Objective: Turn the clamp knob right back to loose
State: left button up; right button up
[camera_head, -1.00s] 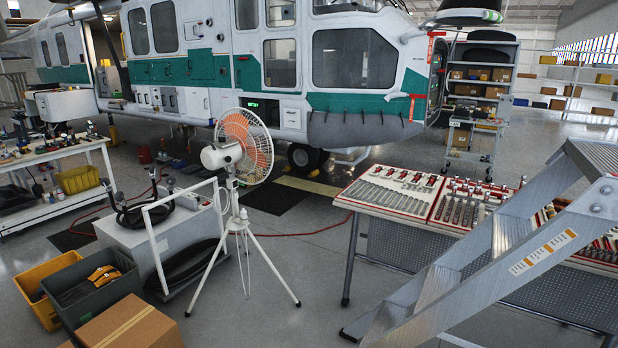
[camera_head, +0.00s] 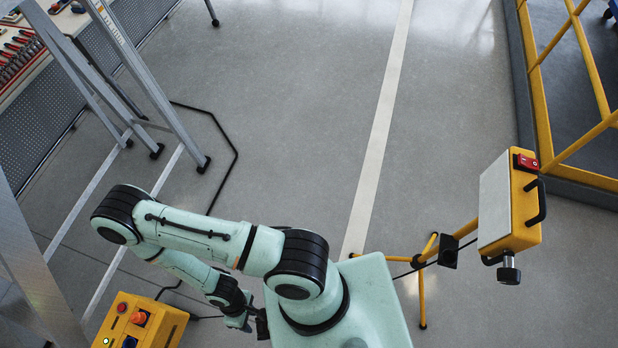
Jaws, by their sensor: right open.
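A yellow work lamp (camera_head: 516,236) with a pale panel, red switch and black handle is on a yellow tripod (camera_head: 430,262) at the right. A black knob (camera_head: 509,274) with a pale metal collar hangs below the lamp's lower edge; it looks like the clamp knob. How tight it is cannot be seen. My right gripper (camera_head: 256,324) is at the bottom, left of the centre, with its arm folded back. It is open and holds nothing I can see, well left of the knob and not touching it. My left gripper is not in view.
A yellow control box (camera_head: 142,322) with a red button stands at the bottom left. A metal stepladder (camera_head: 135,75) and a workbench (camera_head: 40,125) are at the upper left. A yellow railing (camera_head: 560,100) stands at the right.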

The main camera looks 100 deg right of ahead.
aim_at(505, 276)
jog(key=z, duration=0.6)
jog(key=j+z, duration=0.1)
jog(key=z, duration=0.55)
jog(key=k+z, duration=0.1)
jog(key=z, duration=1.15)
jog(key=k+z, duration=0.1)
jog(key=z, duration=1.15)
jog(key=l+z, duration=0.15)
jog(key=z, duration=1.1)
jog(key=k+l, duration=0.05)
jog(key=l, duration=0.05)
